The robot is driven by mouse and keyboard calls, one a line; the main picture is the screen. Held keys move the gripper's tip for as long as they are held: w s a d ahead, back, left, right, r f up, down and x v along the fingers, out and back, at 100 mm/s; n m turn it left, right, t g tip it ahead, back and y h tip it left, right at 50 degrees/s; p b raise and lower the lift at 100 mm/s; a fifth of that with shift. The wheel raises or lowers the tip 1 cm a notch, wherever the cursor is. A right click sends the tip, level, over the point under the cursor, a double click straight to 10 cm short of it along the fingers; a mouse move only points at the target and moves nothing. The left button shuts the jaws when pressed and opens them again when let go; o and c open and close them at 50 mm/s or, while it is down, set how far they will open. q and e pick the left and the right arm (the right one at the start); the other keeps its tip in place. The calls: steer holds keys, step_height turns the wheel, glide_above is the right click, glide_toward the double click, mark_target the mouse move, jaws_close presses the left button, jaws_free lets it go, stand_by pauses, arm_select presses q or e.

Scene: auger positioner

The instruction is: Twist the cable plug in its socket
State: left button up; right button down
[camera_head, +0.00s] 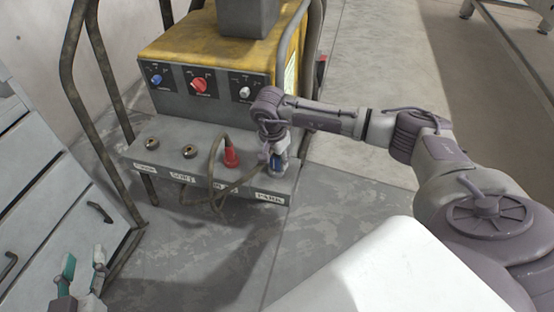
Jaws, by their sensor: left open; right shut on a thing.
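The socket shelf (160,165) juts from the front of a yellow machine. A red plug (231,156) with a dark cable stands upright in it. To its right, my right gripper (277,163) points down at the shelf's right end, shut on a blue plug (276,160). The gripper mostly hides this plug and its socket, so I cannot tell how deep it sits. A cable (243,183) loops left from there over the shelf front. My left gripper (83,266) is open and empty at the lower left, away from the shelf.
Two empty sockets (189,151) are on the shelf's left part. The yellow machine (185,45) has blue, red (199,86) and white knobs. Bent tube rails (104,70) flank it. A grey drawer cabinet (45,215) stands at left. The floor in front is clear.

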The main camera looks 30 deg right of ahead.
steer(key=c, duration=0.7)
jaws_free()
steer(key=shift+o, duration=0.2)
